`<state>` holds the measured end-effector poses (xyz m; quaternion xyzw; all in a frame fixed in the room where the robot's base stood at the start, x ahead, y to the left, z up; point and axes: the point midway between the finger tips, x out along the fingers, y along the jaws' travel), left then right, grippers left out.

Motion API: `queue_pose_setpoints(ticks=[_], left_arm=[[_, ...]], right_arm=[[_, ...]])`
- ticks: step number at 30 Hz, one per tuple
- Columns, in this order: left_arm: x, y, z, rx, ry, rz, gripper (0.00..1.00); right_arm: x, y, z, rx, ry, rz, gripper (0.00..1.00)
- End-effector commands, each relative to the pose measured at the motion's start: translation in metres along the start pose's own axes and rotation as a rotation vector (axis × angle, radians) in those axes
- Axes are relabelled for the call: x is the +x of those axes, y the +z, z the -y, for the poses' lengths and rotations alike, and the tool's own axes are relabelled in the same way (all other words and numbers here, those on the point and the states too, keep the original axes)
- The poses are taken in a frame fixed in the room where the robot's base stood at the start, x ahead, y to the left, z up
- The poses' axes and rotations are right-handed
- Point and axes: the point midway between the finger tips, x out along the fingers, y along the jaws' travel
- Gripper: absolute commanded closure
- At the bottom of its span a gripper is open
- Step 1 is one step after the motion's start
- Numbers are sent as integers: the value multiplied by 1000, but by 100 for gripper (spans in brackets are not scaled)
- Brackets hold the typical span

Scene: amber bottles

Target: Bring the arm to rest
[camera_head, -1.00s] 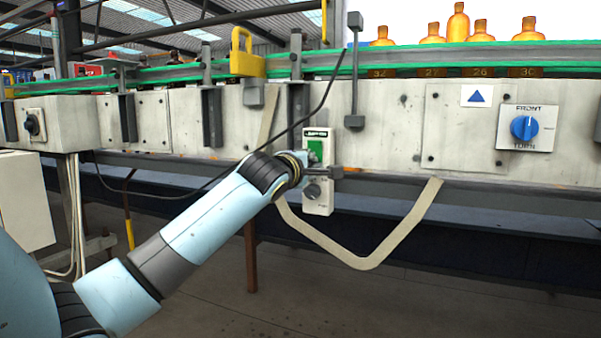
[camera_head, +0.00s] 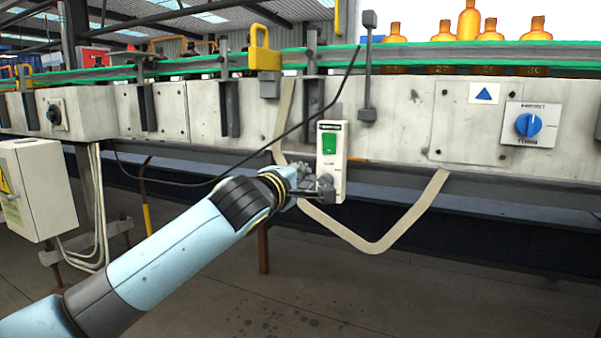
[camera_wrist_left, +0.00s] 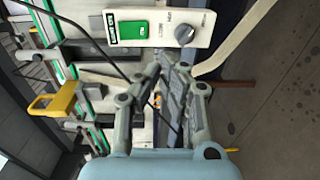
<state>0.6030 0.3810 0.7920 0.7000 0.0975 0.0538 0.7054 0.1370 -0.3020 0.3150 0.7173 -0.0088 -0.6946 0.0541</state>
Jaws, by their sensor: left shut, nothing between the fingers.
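My left arm comes in from the lower left in the head view. Its gripper (camera_head: 312,187) is shut and empty, in front of the lower left part of a white control box (camera_head: 332,136). The box has a green switch (camera_head: 330,144) and a grey knob, partly behind the gripper in the head view. In the left wrist view, the knob (camera_wrist_left: 184,35) and green switch (camera_wrist_left: 131,33) show clear of the fingers (camera_wrist_left: 173,75). I cannot tell whether the fingertips touch the box. My right gripper is not in view.
A conveyor (camera_head: 400,112) with green rails runs across, with amber bottles (camera_head: 468,22) on top at right. A yellow padlock-shaped piece (camera_head: 265,50), blue dial (camera_head: 528,124) and hanging beige strap (camera_head: 400,226) are near. A pale cabinet (camera_head: 40,188) stands left. Floor below is open.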

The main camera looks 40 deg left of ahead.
Motion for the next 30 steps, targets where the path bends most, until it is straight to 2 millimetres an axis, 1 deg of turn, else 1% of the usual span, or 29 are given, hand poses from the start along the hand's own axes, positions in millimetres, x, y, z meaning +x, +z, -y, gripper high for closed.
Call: queue_pose_setpoints(ticks=[1,5,20,22,23,25,26,29,30], left_arm=[[-4,0,0,2,0,0,100],[-9,0,1,1,1,0,100],[-8,0,2,1,0,0,100],[-10,0,6,2,-7,0,100],[-12,-1,10,3,-16,0,100],[-20,0,32,-2,-54,-1,100],[-25,0,46,-5,-80,-4,100],[-47,-3,109,-22,-202,-19,100],[-59,-5,140,-15,-266,-26,100]], right_arm=[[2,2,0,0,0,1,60],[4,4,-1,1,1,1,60],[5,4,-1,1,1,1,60],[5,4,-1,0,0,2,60],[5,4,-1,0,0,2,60],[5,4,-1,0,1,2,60],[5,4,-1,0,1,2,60],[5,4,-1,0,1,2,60],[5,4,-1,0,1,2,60]])
